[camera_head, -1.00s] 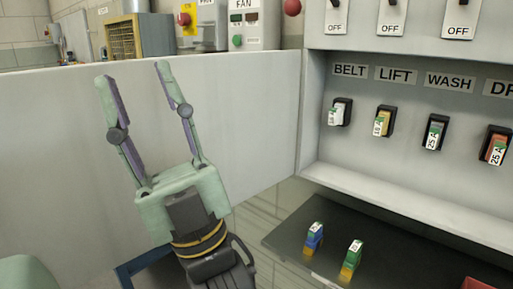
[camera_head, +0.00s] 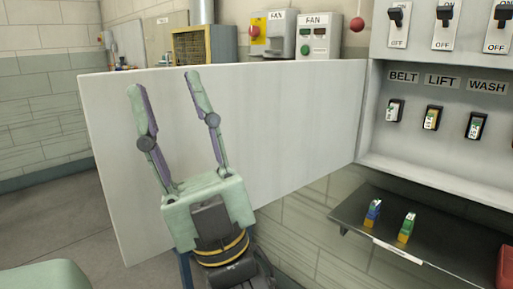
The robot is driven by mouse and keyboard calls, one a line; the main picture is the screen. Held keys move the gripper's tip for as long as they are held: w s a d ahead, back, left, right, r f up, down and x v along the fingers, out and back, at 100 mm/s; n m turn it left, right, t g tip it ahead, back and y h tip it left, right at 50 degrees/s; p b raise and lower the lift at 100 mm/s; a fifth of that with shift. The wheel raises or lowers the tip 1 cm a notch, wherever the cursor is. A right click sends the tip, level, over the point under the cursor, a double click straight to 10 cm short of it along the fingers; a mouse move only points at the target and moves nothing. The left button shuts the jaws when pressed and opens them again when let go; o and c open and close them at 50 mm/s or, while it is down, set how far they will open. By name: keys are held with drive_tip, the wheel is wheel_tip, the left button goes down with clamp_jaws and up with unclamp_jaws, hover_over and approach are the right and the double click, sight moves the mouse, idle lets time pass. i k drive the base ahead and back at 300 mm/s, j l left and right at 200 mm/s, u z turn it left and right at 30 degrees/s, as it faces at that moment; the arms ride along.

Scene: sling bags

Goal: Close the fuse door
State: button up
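The fuse door (camera_head: 290,130) is a large flat pale grey panel. It stands swung open to the left, with its right edge at the fuse box (camera_head: 372,120). My gripper (camera_head: 164,82) is in front of the door's left part, fingers pointing up and spread apart, with nothing between them. I cannot tell whether it touches the door. The fuse box recess holds fuses in black holders under the labels BELT, LIFT and WASH, such as the BELT fuse (camera_head: 394,111).
A dark shelf (camera_head: 385,255) below the box holds a blue-yellow fuse (camera_head: 373,212) and a green-yellow fuse (camera_head: 406,228). A red object (camera_head: 504,268) is at the lower right. Switches (camera_head: 444,18) line the box top. Open floor (camera_head: 50,225) lies left of the door.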

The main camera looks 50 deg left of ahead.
sight(284, 126)
drive_tip(key=k+u, duration=0.25)
drive_tip(key=u, duration=0.15)
drive_tip(key=k+j+u, duration=0.15)
drive_tip(key=u, duration=0.25)
drive_tip(key=j+u, duration=0.1)
drive_tip(key=u, duration=0.4)
drive_tip(key=j+u, duration=0.1)
drive_tip(key=u, duration=0.4)
drive_tip(key=j+u, duration=0.1)
drive_tip(key=u, duration=0.4)
drive_tip(key=i+j, duration=0.4)
drive_tip(key=i, duration=0.15)
drive_tip(key=i+j, duration=0.4)
drive_tip(key=i+z, duration=0.2)
drive_tip(key=z, duration=0.2)
drive_tip(key=i+j+z, duration=0.2)
drive_tip(key=z, duration=0.25)
drive_tip(key=i+j+z, duration=0.2)
drive_tip(key=z, duration=1.65)
drive_tip(key=k+j+u, duration=0.1)
drive_tip(key=j, duration=0.25)
drive_tip(key=k+j, duration=0.25)
drive_tip(key=k+j+u, duration=0.15)
drive_tip(key=j, duration=0.25)
drive_tip(key=k+j, duration=0.15)
drive_tip(key=j, duration=0.25)
drive_tip(key=l+u, duration=0.05)
